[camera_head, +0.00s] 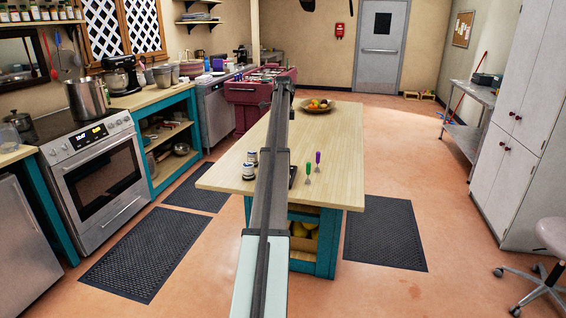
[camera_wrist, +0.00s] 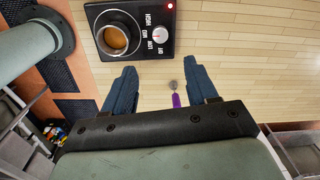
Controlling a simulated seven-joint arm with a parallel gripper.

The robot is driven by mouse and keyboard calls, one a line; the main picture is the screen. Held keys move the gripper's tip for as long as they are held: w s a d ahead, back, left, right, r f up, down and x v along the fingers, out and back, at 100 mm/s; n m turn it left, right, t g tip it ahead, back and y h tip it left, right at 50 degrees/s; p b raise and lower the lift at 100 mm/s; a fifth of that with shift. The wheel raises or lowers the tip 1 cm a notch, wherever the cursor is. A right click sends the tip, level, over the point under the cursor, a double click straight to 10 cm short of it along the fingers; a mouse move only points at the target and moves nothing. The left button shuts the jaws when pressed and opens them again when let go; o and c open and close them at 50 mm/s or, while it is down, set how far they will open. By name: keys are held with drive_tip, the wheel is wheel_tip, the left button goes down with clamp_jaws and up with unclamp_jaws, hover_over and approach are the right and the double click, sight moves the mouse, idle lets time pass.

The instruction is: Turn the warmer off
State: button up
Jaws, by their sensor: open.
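In the wrist view the warmer is a black box (camera_wrist: 133,50) on the wooden tabletop. A cup-like round vessel with brown contents (camera_wrist: 115,38) sits in its round opening. A white knob (camera_wrist: 160,34) is on its panel among white position labels, too small to read surely. A small red light (camera_wrist: 170,5) glows at its corner. My gripper (camera_wrist: 156,68) is open and empty, its dark blue fingers pointing toward the warmer's near edge, apart from the knob. In the head view my arm hides the gripper and most of the warmer; only a dark edge (camera_head: 293,176) shows.
The island table (camera_head: 335,135) carries a fruit bowl (camera_head: 318,106), small jars (camera_head: 249,168) and utensils with green (camera_head: 308,168) and purple (camera_head: 318,157) handles. A purple-handled utensil (camera_wrist: 176,100) lies between my fingers in the wrist view. The tabletop's right side is mostly clear.

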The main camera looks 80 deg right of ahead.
drive_tip(key=f, duration=1.3)
drive_tip(key=shift+w+d+f, duration=0.1)
drive_tip(key=shift+d+f, duration=0.05)
drive_tip(key=shift+d, duration=0.05)
drive_tip(key=shift+c, duration=0.2)
drive_tip(key=c, duration=1)
